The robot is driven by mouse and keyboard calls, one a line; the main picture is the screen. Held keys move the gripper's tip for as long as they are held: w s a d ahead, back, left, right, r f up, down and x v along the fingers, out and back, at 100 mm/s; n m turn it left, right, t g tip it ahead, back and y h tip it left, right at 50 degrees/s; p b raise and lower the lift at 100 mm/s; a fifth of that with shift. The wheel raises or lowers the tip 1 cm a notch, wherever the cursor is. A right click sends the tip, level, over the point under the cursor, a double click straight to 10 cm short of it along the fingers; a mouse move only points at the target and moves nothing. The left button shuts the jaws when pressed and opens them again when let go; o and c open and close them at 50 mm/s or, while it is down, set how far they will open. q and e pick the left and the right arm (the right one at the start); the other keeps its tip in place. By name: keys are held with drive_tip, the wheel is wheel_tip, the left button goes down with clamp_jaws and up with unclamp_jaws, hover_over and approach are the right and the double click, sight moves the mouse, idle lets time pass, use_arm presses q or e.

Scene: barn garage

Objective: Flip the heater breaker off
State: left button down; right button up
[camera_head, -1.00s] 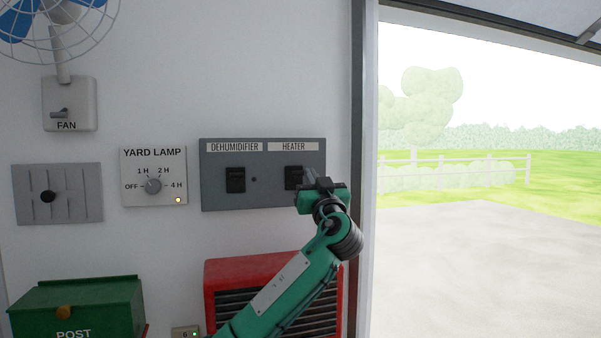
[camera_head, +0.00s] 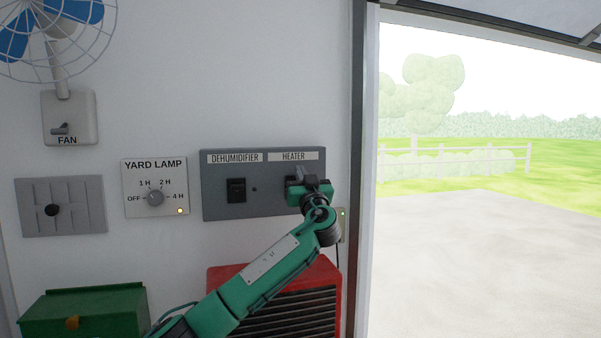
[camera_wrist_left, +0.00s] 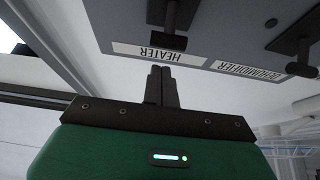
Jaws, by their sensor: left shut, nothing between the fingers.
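The grey breaker panel (camera_head: 222,200) is on the white wall, labelled DEHUMIDIFIER on its left half and HEATER on its right. My left gripper (camera_head: 306,172) is shut and empty, in front of the heater half, and hides most of that breaker in the head view. In the left wrist view the picture is upside down. There the black heater breaker (camera_wrist_left: 170,22) has a protruding lever, and the closed fingertips (camera_wrist_left: 161,70) point at it, close to its end; I cannot tell whether they touch. My right gripper is not in view.
The black dehumidifier breaker (camera_head: 236,190) is left of my gripper. A red heater (camera_head: 222,280) stands below. The doorway is open at right.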

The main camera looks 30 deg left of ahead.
use_arm(q)
drive_tip(key=shift+a+f+p, duration=0.2)
drive_tip(key=shift+f+p, duration=0.3)
drive_tip(key=shift+f, duration=0.65)
